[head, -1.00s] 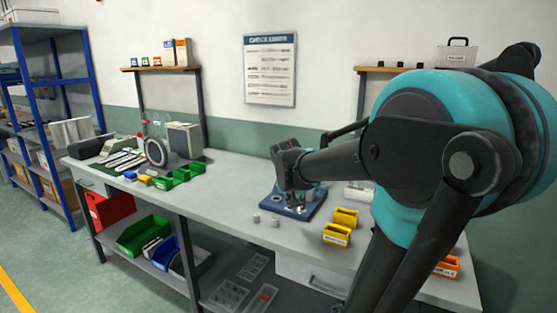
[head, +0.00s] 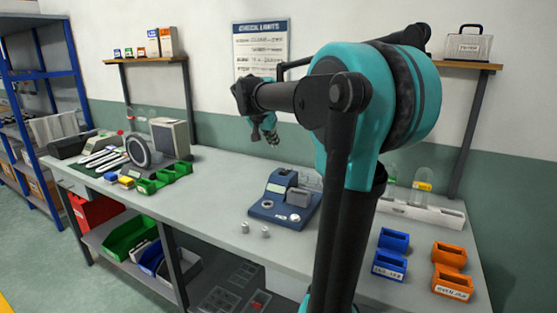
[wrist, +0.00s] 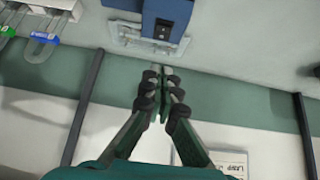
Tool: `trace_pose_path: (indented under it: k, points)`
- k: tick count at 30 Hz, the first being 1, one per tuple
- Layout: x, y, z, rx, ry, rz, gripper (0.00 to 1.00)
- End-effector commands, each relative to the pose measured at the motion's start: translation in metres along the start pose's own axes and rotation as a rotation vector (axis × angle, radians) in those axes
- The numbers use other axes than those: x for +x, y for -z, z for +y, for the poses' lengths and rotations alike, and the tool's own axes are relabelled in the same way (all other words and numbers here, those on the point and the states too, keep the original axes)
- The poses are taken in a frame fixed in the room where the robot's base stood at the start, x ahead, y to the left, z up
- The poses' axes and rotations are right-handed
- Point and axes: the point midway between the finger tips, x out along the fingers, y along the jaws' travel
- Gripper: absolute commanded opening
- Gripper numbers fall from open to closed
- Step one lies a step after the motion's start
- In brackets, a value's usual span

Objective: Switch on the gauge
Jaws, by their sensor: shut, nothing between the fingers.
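The gauge appears to be the blue bench device (head: 268,212) with a small grey display and a grey round part on top, standing mid-bench. What its display reads is too small to tell. My gripper (head: 272,138) hangs in the air above and behind the device, apart from it. In the wrist view, my gripper's fingertips (wrist: 165,72) are together with nothing between them. A blue box-shaped body (wrist: 167,15), probably the same device, is cut off at that view's top edge.
Two small metal pieces (head: 255,231) stand on the bench left of the device. Green bins (head: 165,178) are farther left. Blue bins (head: 391,252) and orange bins (head: 450,268) are at the right. A white rack (head: 425,213) stands behind them. A poster (head: 261,48) hangs on the wall.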

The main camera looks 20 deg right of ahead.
Motion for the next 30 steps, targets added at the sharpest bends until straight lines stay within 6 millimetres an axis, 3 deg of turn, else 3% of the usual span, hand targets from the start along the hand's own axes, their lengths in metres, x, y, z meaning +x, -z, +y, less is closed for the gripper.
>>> trace_pose_path:
  k: [5, 17, 24, 30]
  points:
    - [0.022, 0.000, 0.000, 0.002, -0.001, -0.001, 0.00]
    - [0.100, 0.000, 0.001, 0.002, -0.001, -0.001, 0.00]
    - [0.120, -0.023, 0.000, 0.000, 0.000, 0.000, 0.00]
    - [0.125, -0.029, 0.000, 0.000, 0.000, 0.000, 0.00]
